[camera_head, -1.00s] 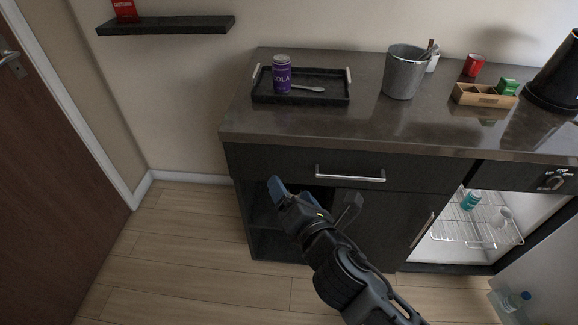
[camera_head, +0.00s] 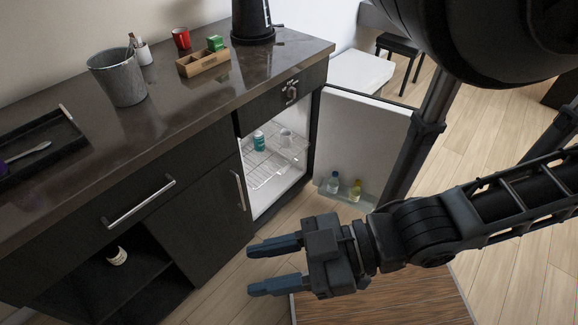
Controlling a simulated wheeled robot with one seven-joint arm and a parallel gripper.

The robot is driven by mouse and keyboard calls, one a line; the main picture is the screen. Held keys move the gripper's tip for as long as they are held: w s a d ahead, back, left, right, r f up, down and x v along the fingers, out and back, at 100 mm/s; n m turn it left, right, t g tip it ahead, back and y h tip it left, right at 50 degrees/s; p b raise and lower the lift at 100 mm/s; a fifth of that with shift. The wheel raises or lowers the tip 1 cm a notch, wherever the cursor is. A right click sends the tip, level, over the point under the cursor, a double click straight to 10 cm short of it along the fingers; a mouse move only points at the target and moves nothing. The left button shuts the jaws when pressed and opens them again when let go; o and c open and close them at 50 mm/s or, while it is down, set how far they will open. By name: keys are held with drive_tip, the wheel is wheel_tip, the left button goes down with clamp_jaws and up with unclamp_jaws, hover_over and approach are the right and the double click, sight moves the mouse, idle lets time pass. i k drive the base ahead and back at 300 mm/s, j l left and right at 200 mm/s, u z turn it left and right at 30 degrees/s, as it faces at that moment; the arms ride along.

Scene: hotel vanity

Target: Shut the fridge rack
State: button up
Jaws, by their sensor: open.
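The small fridge (camera_head: 257,205) stands open under the right end of the counter, with its white interior showing. Its wire rack (camera_head: 271,168) holds a teal can (camera_head: 259,140) and a white cup (camera_head: 286,137). I cannot tell how far the rack is pulled out. The fridge door (camera_head: 355,135) is swung wide open to the right, with bottles (camera_head: 343,185) on its lower shelf. My gripper (camera_head: 272,266) is open and empty, its blue fingers pointing left, in front of the fridge and nearer to me, apart from rack and door.
A closed cabinet door (camera_head: 200,222) with a vertical handle is left of the fridge. An open shelf niche (camera_head: 125,262) holds a small pale object. The dark counter (camera_head: 165,125) bears a bucket, a wooden box and a tray. Wooden floor lies before the fridge.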

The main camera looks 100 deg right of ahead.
sight(279, 125)
drive_tip(key=z, duration=0.45)
drive_tip(key=l+z, duration=0.1)
drive_tip(key=z, duration=0.8)
drive_tip(key=i+z, duration=0.1)
drive_tip(key=z, duration=0.35)
drive_tip(key=i+l+z, duration=0.1)
drive_tip(key=i+z, duration=0.15)
drive_tip(key=i, duration=0.05)
